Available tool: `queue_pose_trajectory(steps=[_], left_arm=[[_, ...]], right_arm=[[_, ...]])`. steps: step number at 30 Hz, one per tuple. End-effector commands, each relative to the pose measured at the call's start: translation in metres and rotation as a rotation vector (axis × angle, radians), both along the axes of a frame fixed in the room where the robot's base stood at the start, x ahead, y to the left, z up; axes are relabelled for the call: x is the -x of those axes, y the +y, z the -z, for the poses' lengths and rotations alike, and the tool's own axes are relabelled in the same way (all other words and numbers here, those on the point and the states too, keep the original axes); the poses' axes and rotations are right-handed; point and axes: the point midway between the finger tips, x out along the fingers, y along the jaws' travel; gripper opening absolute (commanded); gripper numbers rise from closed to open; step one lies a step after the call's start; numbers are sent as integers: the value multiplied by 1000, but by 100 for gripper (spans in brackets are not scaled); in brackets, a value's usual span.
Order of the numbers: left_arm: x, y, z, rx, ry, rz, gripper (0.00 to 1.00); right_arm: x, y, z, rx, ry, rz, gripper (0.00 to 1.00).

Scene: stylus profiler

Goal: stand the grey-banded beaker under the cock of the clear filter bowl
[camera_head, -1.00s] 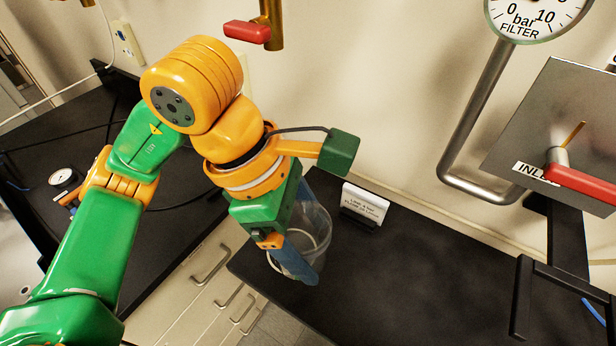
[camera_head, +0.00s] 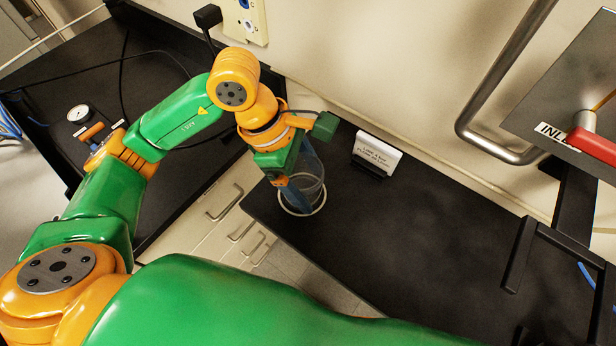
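The clear beaker (camera_head: 316,189) is near the left front corner of the black bench, with a pale ring around its lower part. My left gripper (camera_head: 301,180) is at the beaker, pointing down, with its blue fingers along the glass. The fingers overlap the beaker in this view, so I cannot tell whether they press on it or stand slightly apart. I also cannot tell whether its base touches the bench. The filter bowl and its cock are not in view. My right gripper is not in view.
A small white label card (camera_head: 377,152) stands behind the beaker on the bench (camera_head: 400,230). At the right are a plate marked INLET with a red handle (camera_head: 594,146), a bent metal pipe (camera_head: 495,95) and a black frame (camera_head: 520,255). The bench middle is clear.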

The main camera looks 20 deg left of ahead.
Motion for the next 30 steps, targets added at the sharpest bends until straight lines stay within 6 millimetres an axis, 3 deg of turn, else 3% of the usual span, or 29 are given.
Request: queue_pose_trajectory(steps=[8,12,24,30], left_arm=[[0,0,-1,0,1,0,100],[-1,3,-11,0,-2,-2,100],[1,37,-94,1,-4,-2,100],[2,45,-113,0,0,0,100]], right_arm=[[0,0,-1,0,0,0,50],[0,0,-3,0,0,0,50],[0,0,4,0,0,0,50],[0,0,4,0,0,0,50]])
